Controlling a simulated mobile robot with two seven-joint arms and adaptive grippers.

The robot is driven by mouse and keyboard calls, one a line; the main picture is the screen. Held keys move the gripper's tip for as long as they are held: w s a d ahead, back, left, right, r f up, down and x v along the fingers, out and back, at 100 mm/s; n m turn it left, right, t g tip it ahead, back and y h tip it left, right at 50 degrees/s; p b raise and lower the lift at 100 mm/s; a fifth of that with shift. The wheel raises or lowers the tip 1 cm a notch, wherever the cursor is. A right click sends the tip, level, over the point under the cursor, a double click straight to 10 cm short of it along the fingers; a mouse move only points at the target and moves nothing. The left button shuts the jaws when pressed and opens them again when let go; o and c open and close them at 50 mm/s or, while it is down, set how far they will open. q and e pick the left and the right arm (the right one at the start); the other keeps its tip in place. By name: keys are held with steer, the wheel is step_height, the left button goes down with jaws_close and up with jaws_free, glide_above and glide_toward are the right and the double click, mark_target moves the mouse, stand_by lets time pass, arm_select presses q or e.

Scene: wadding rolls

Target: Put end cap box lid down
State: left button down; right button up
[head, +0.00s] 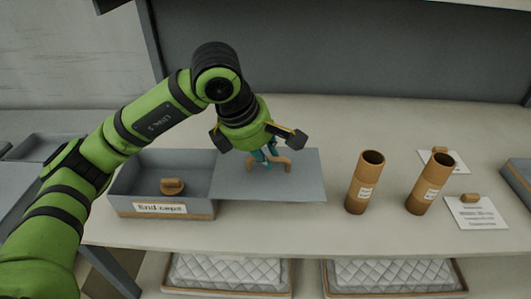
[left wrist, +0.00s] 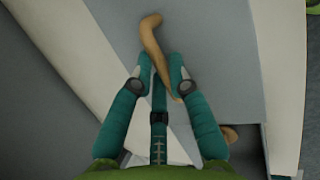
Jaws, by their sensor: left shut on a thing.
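The end cap box (head: 125,200) is an open grey box with a wooden base and an "End caps" label; it stands at the left of the table. Its flat grey lid (head: 305,188) is off to the right, overlapping the box's right end in the head view. My left gripper (head: 266,160) is shut on the lid's curved wooden handle (head: 284,162). In the left wrist view the handle (left wrist: 150,42) is between the teal fingertips (left wrist: 160,72). Whether the lid touches the table I cannot tell. My right gripper is not in view.
A wooden end cap (head: 172,187) lies in the box. Two brown tubes (head: 364,185) (head: 427,188) stand right of the lid. White cards (head: 478,213) (head: 443,161) lie farther right.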

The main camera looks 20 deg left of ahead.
arm_select(q)
steer(key=c, duration=1.2)
jaws_free()
steer(key=shift+r+p, duration=0.5)
steer(key=shift+p, duration=0.05)
steer(key=shift+r+p, duration=0.4)
steer(key=shift+p, duration=0.15)
steer(key=b+v, duration=0.1)
steer(key=v, duration=1)
steer(key=shift+s+r+b, duration=0.2)
steer(key=shift+r+b, duration=0.05)
steer(key=shift+b, duration=0.15)
steer(key=shift+a, duration=0.15)
